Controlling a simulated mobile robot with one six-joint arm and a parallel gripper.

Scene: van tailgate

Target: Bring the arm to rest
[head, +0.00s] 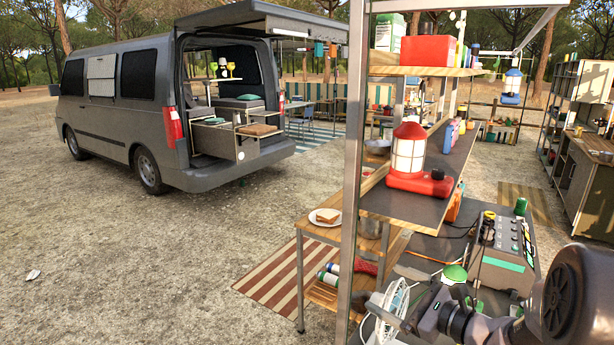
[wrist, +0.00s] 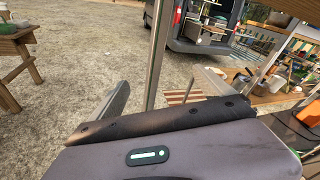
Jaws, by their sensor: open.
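My gripper (wrist: 160,80) shows in the wrist view with its two grey fingers spread apart and nothing between them. A thin metal post stands beyond the gap between the fingers. In the head view my dark arm enters at the lower right and reaches left, low over the workbench beside the shelf rack. The fingers are small there and hard to make out against the clutter.
A metal post (head: 352,180) of the rack stands close to my arm. A red lantern (head: 407,160) sits on a shelf above it.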

